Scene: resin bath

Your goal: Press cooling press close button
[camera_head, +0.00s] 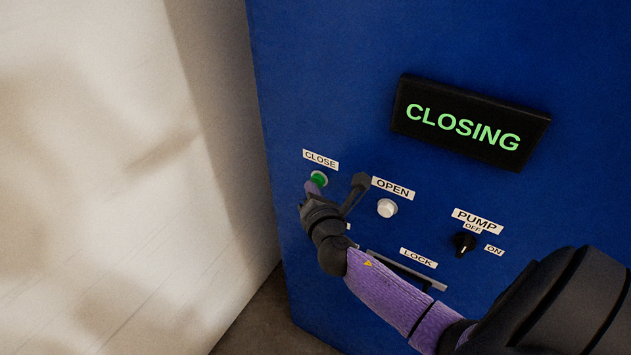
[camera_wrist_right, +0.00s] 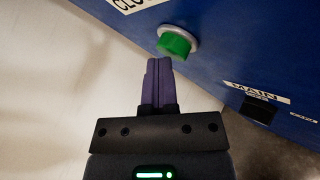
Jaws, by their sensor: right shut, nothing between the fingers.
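The green close button (camera_head: 319,179) sits on the blue press panel under a "CLOSE" label (camera_head: 320,160). It shows in the right wrist view as a green button (camera_wrist_right: 174,43) in a pale ring. My right gripper (camera_head: 313,189) is shut and empty, with its fingertips at the button's lower left. In the right wrist view the shut fingers (camera_wrist_right: 153,62) end just below the button; I cannot tell whether they touch it. The display (camera_head: 467,122) reads "CLOSING" in green. My left gripper is not in view.
A white button (camera_head: 387,208) labelled "OPEN" is right of the close button. A black pump knob (camera_head: 464,243) is further right. A "LOCK" label (camera_head: 418,258) is below, partly beside my arm. A pale wall (camera_head: 110,150) stands left of the press.

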